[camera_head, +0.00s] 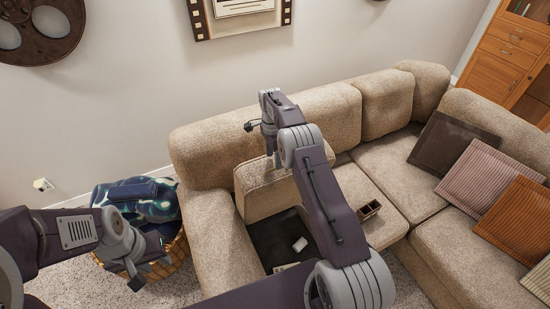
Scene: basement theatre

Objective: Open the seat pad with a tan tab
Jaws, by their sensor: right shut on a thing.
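The beige seat pad (262,190) at the left end of the sofa stands tilted up towards the backrest. A dark storage space (275,239) lies open below it. My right gripper (271,158) is at the pad's raised upper edge and is shut on it. My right arm covers part of the pad and of the opening, and I cannot make out the tan tab. My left gripper (152,274) is open and empty, low at the left by the basket, apart from the sofa.
A small white item (300,244) lies in the storage space. A small brown box (369,210) sits on the adjoining seat. A wicker basket (178,255) with blue fabric stands left of the sofa. Several cushions, one of them pink (475,178), lean along the right side.

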